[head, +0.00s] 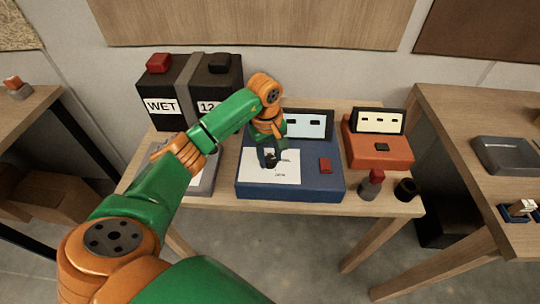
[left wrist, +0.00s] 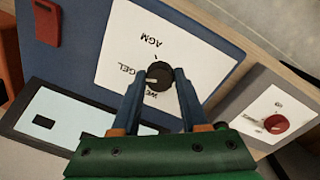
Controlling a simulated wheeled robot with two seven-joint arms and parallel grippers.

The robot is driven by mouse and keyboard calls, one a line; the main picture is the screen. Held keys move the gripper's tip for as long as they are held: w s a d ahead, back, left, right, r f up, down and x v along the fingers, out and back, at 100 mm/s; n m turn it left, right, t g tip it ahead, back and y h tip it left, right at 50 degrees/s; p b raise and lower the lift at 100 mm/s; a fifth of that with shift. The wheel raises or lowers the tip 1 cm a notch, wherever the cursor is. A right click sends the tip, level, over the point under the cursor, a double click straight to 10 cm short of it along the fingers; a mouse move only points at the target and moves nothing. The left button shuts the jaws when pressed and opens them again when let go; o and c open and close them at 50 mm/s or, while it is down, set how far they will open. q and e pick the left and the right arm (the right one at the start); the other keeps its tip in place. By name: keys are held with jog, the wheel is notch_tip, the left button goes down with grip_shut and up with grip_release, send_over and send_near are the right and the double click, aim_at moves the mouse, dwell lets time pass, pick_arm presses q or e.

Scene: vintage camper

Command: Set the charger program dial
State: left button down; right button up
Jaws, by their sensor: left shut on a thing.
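The blue charger (head: 314,187) stands on the wooden table with a light screen at its back and a red switch (head: 325,165) at its right. Its black program dial (left wrist: 159,75) sits on a white label plate (left wrist: 124,43) with the words AGM, GEL and a partly covered WE-. In the left wrist view a pale mark on the dial shows near its lower left. My left gripper (head: 270,160) reaches down from above and is shut on the dial, one finger on each side of it. The arm hides part of the table. My right gripper is not in view.
Black batteries labelled WET (head: 161,105) and 12 stand behind my left arm. A grey unit with a red knob (left wrist: 276,124) is beside the charger. An orange device (head: 378,150) stands at right, with a small red-topped item (head: 371,185) and a black cup (head: 405,189) in front.

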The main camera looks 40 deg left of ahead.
pick_arm(q)
jog(key=shift+n, duration=0.3)
jog(key=n, duration=0.6)
jog(key=shift+n+b, duration=0.3)
jog(key=shift+b, duration=0.05)
jog(key=n, duration=0.6)
jog(key=shift+w+y, duration=0.1)
jog(key=shift+y, duration=0.2)
jog(key=shift+n, duration=0.5)
jog(key=shift+c, duration=2.2)
grip_release()
